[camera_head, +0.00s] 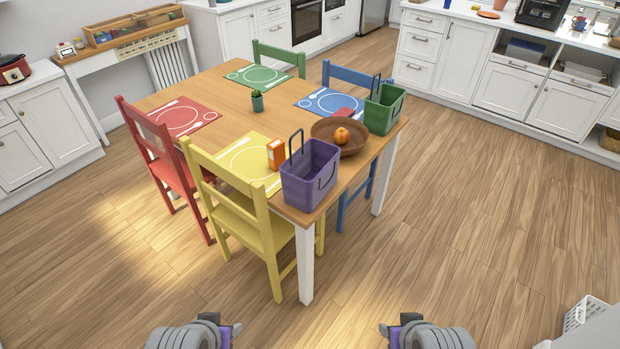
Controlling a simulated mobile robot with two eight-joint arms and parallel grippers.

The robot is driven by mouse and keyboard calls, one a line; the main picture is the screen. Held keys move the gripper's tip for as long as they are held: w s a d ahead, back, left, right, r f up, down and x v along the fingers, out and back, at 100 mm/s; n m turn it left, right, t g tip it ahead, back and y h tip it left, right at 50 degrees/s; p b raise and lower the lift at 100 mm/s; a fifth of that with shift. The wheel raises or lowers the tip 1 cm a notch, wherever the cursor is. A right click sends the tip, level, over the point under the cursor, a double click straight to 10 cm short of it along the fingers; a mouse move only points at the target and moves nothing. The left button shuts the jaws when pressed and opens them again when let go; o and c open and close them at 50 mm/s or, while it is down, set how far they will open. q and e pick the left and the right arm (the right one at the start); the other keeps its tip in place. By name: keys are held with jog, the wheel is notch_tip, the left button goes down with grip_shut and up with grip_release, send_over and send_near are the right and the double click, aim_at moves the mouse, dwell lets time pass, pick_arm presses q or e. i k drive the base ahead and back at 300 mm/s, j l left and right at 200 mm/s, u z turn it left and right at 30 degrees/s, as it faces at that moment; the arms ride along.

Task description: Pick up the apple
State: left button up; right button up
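An orange-red apple (342,135) rests in a brown wooden bowl (325,128) near the right corner of the wooden table (215,97). My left gripper (238,330) is low at the bottom of the head view, left of centre. My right gripper (383,331) is low at the bottom, right of centre. Both are far from the apple, on the near side of the table, and only partly visible. I cannot tell whether their fingers are open or shut.
A purple basket (308,175) and an orange box (276,153) stand in front of the bowl, a green basket (384,108) behind it to the right. Yellow (262,225), red (163,160), blue and green chairs surround the table. The floor (450,230) to the right is clear.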

aim_at(341, 134)
jog(key=i+u, duration=0.1)
jog(key=u, duration=0.6)
jog(key=i+l+u, duration=0.25)
jog(key=l+u, duration=0.25)
jog(key=l, duration=0.15)
jog(key=i+l+u, duration=0.1)
jog(key=l+u, duration=0.15)
jog(key=i+l, duration=0.1)
jog(key=l, duration=0.4)
jog(key=i+l, duration=0.1)
jog(key=l, duration=0.35)
jog(key=i+l+u, duration=0.1)
jog(key=l, duration=0.4)
jog(key=i+l, duration=0.1)
jog(key=l, duration=0.35)
